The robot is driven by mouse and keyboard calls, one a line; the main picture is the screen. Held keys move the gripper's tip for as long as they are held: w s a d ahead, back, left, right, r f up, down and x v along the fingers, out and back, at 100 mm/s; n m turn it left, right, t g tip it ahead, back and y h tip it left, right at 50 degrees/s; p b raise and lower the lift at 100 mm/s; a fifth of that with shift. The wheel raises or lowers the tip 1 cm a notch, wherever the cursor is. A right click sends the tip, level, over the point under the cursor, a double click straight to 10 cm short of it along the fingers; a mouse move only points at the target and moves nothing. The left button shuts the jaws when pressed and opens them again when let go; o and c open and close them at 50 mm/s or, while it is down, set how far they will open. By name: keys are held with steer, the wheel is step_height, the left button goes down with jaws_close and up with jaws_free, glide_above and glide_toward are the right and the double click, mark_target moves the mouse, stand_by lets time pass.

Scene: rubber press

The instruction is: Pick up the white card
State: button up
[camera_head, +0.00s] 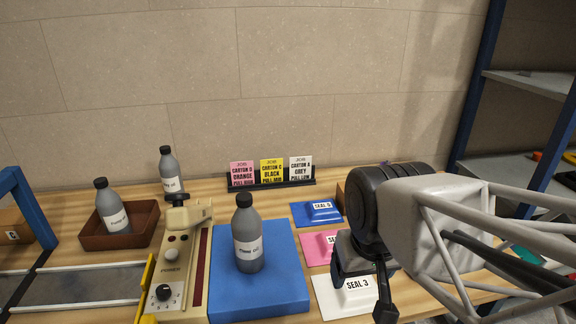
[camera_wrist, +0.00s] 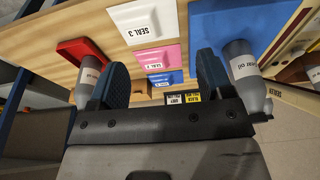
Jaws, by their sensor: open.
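A white card (camera_head: 300,168) stands upright at the right end of a dark card holder (camera_head: 272,184), beside a yellow card (camera_head: 271,171) and a pink card (camera_head: 242,174). The white card also shows small in the wrist view (camera_wrist: 174,99), beyond my gripper. A flat white mat labelled SEAL 3 (camera_head: 328,291) lies at the front of the table and shows at the top of the wrist view (camera_wrist: 143,20). My gripper (camera_wrist: 163,66) is open and empty, its blue fingers spread. In the head view it hangs over the SEAL 3 mat, partly hiding it, apart from the card holder.
Blue (camera_head: 318,213) and pink (camera_head: 318,246) seal mats lie between my gripper and the holder. A bottle (camera_head: 248,236) stands on a blue pad (camera_head: 285,270) to the left. A control panel (camera_head: 178,262), another bottle (camera_head: 169,171) and a brown tray (camera_head: 140,232) are farther left.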

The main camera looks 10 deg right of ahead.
mark_target(300, 158)
stand_by(0.5)
steer(key=o, duration=0.5)
steer(key=w+d+f+t, duration=0.15)
steer(key=w+t, duration=0.45)
steer(key=w, duration=2.8)
steer(key=w+f+t, duration=0.1)
steer(key=w+f, duration=0.2)
steer(key=w, duration=0.5)
steer(key=w+d+f+t, duration=0.1)
steer(key=w+f+t, duration=0.1)
steer(key=w, duration=0.6)
steer(key=w+f+t, duration=0.2)
steer(key=w+f, duration=0.2)
steer(key=w, duration=0.3)
steer(key=shift+w+d, duration=0.4)
steer(key=shift+w+f, duration=0.1)
